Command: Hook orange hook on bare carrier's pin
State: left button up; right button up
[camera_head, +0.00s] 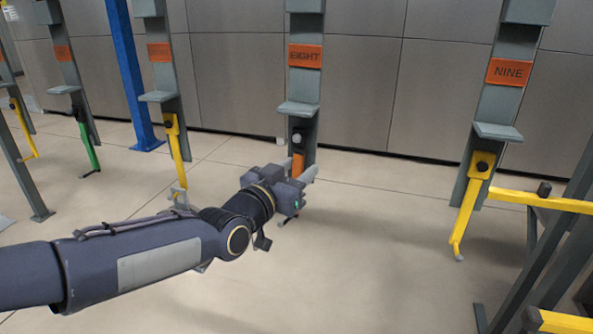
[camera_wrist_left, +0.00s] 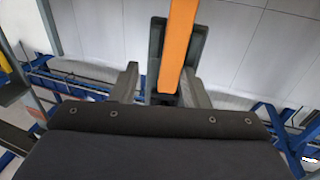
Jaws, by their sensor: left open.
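The orange hook (camera_head: 298,164) stands against the lower end of the carrier marked EIGHT (camera_head: 298,107). Its top sits just below a pale round pin (camera_head: 297,138) on that carrier; I cannot tell whether it is seated on the pin. My left gripper (camera_head: 303,170) is open in front of the hook's shaft and hides its lower part. In the left wrist view the orange shaft (camera_wrist_left: 176,45) runs between the two spread fingers (camera_wrist_left: 160,85), with a visible gap on the left. The dark carrier end shows behind it. My right gripper is not in view.
Carrier NINE (camera_head: 506,100) at right bears a yellow hook (camera_head: 468,205). Carriers to the left bear a yellow hook (camera_head: 177,150), a green hook (camera_head: 89,145) and another yellow one. A yellow rail (camera_head: 540,201) and grey frame stand at right. The floor between is clear.

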pick_arm(q)
jog(key=shift+a+f, duration=0.1)
jog(key=shift+f, duration=0.45)
jog(key=shift+s+a+b, duration=0.15)
jog(key=shift+s+b, duration=0.1)
jog(key=shift+b, duration=0.05)
jog(key=s+a+f+n+g+y+b, duration=0.1)
jog(key=s+a+f+n+g+y, duration=0.15)
jog(key=s+a+f, duration=0.4)
jog(key=s+a+f+n+g+y+b, duration=0.1)
jog(key=s+a+f+n+y, duration=0.2)
jog(key=s+a, duration=0.65)
jog(key=s+a+f+n+g, duration=0.3)
jog(key=s+f+g, duration=0.3)
jog(key=s+f, duration=0.6)
jog(key=s+a, duration=0.1)
jog(key=s, duration=0.2)
jog(key=shift+s+y, duration=0.25)
jog(key=shift+y, duration=0.1)
jog(key=shift+r, duration=0.1)
jog(key=shift+c, duration=0.7)
jog(key=shift+w, duration=0.1)
